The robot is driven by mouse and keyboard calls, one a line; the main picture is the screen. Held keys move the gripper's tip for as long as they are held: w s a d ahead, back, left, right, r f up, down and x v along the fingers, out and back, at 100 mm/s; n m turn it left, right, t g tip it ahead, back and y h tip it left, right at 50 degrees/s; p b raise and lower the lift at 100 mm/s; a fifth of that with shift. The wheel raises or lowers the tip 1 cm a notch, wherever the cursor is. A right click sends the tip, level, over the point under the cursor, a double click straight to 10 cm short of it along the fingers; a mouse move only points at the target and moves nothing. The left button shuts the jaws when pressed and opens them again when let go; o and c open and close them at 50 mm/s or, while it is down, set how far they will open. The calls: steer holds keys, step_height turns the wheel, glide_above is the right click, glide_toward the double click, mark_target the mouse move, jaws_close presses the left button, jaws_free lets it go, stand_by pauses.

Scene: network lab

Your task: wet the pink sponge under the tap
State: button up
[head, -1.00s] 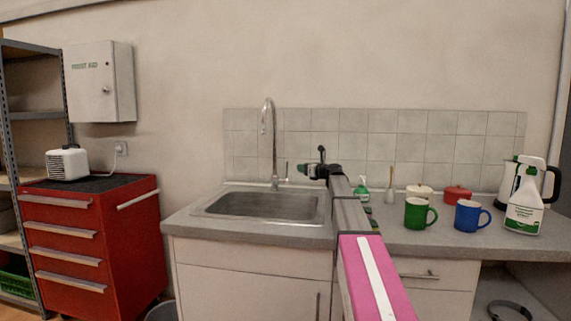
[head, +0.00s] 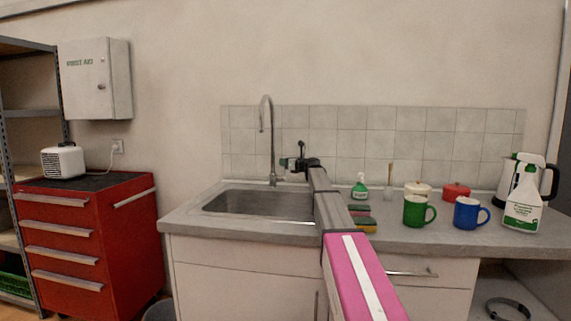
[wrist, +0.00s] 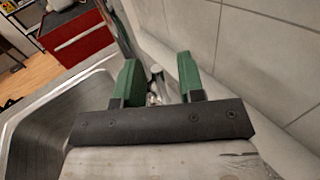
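My gripper (head: 288,164) is beside the tap (head: 271,135), behind the sink's right part. In the wrist view its two green fingers (wrist: 157,80) stand apart. A small metal part (wrist: 156,73), which looks like the tap's lever, shows between or just beyond them; I cannot tell whether they touch it. The sink basin (head: 225,203) looks empty, with no water stream visible under the spout. Two sponges lie on the counter right of the sink, partly hidden by my arm: a reddish one with a green top (head: 360,210) and a yellow one with a green top (head: 365,225).
A green-topped bottle (head: 359,190) stands behind the sponges. To the right are a green mug (head: 415,213), a blue mug (head: 467,215), two lidded pots, a spray bottle (head: 524,205) and a kettle (head: 508,180). The tiled wall (wrist: 262,60) is close to my gripper.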

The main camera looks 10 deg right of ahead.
jaws_close()
steer(key=shift+s+a+n+y, duration=0.25)
steer(key=shift+s+n+y, duration=0.2)
steer(key=shift+n, duration=0.25)
jaws_free()
steer(key=shift+s+d, duration=0.1)
steer(key=shift+s, duration=0.05)
steer(key=v, duration=1)
steer(key=shift+s+f, duration=0.2)
steer(key=shift+s, duration=0.05)
steer(key=shift+d, duration=0.1)
